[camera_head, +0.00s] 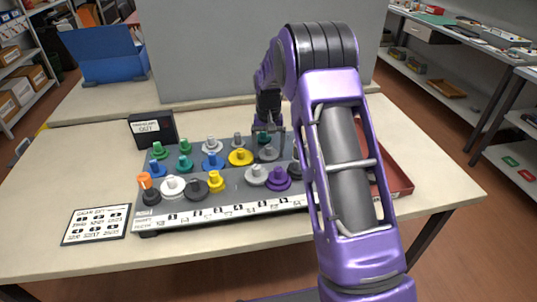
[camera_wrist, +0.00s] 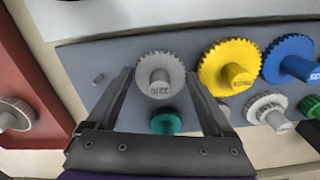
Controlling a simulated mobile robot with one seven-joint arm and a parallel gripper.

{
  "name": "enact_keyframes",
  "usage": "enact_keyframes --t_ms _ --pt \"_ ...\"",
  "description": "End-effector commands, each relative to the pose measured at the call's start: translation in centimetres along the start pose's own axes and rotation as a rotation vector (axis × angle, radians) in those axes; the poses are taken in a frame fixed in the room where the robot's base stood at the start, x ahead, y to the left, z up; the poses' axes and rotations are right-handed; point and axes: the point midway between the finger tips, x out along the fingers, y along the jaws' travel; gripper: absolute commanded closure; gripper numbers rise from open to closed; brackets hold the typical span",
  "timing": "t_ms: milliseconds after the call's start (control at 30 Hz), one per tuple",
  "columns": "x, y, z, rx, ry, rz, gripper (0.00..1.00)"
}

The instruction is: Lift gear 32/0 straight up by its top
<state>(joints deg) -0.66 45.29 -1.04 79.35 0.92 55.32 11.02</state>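A grey gear (camera_wrist: 147,88) with a raised hub sits on the grey board between my fingers in the wrist view. Small print on its hub looks like 32/0, but it is hard to read. In the head view a grey gear (camera_head: 268,154) is just below my gripper (camera_head: 268,130). My gripper (camera_wrist: 158,76) is open, with one finger on each side of the grey gear's hub. I cannot tell whether the fingers touch the gear. A teal gear (camera_wrist: 166,122) also shows between the fingers, nearer the palm.
A yellow gear (camera_wrist: 222,70) stands close beside the right finger, with a blue gear (camera_wrist: 287,55) and a white gear (camera_wrist: 263,108) beyond. A red tray (camera_head: 395,178) lies right of the board. A black sign box (camera_head: 152,128) stands behind left.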

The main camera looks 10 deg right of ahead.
Motion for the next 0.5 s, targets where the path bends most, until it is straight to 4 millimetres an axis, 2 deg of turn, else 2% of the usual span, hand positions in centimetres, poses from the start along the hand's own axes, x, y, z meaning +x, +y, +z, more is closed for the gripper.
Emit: enact_keyframes --t_ms 33,333,500 --pt "-0.01 0.00 0.01 0.000 0.000 0.000 0.23" --pt "-0.03 0.01 0.02 0.000 0.000 0.000 0.77" --pt "-0.05 0.01 0.01 0.000 0.000 0.000 0.77"
